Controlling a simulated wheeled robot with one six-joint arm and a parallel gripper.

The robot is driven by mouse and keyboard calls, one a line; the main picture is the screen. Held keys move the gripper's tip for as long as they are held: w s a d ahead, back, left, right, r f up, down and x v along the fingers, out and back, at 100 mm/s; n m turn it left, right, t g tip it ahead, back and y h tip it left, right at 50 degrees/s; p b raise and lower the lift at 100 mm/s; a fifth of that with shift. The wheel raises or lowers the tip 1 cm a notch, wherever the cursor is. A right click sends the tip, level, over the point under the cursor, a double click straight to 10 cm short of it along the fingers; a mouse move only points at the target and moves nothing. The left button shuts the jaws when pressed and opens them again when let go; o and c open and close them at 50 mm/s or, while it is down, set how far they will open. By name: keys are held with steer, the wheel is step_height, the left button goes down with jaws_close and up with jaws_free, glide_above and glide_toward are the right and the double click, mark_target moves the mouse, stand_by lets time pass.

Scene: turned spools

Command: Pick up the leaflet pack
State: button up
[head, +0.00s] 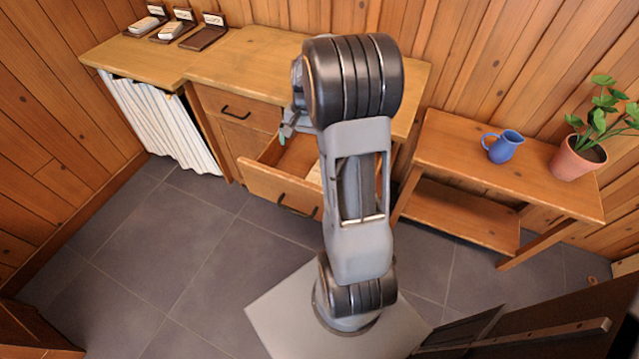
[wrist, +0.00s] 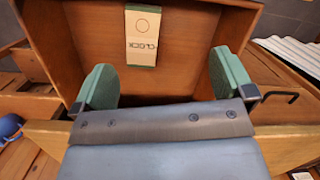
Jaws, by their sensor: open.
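A small cream pack with a green edge (wrist: 143,38), printed with a circle and the word CLOCK, lies flat in the open drawer (wrist: 190,50). I take it to be the leaflet pack. My gripper (wrist: 164,79) is open and empty over the near part of the drawer, its two green fingers wide apart. The pack lies beyond the fingers, a little left of midway between them. In the head view, my arm covers much of the drawer (head: 270,190) and most of the gripper; a pale sliver, perhaps the pack, shows beside the arm.
The wooden counter (head: 235,62) stands over the drawer. Several small items on dark stands (head: 205,36) sit at its far left. A striped curtain (head: 160,120) hangs below. A side table (head: 470,150) at right carries a blue jug (head: 503,146) and a potted plant (head: 578,157).

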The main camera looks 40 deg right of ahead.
mark_target(314, 176)
steer(key=d+f+m, duration=0.1)
steer(key=d+f, duration=0.1)
steer(key=f, duration=0.2)
steer(key=d+f+m+y+b, duration=0.1)
steer(key=d+f, duration=0.1)
steer(key=f, duration=0.2)
steer(key=d+f+m+g+y+b, duration=0.1)
steer(key=d+f, duration=0.2)
steer(key=f, duration=0.1)
steer(key=shift+w+d+f+m, duration=0.1)
steer(key=shift+f+m, duration=0.2)
steer(key=shift+f, duration=0.05)
steer(key=shift+d+b+x, duration=0.2)
steer(key=shift+b+x, duration=0.2)
steer(key=shift+x, duration=2.75)
steer(key=shift+w+f, duration=0.1)
steer(key=shift+c, duration=0.4)
steer(key=c, duration=0.9)
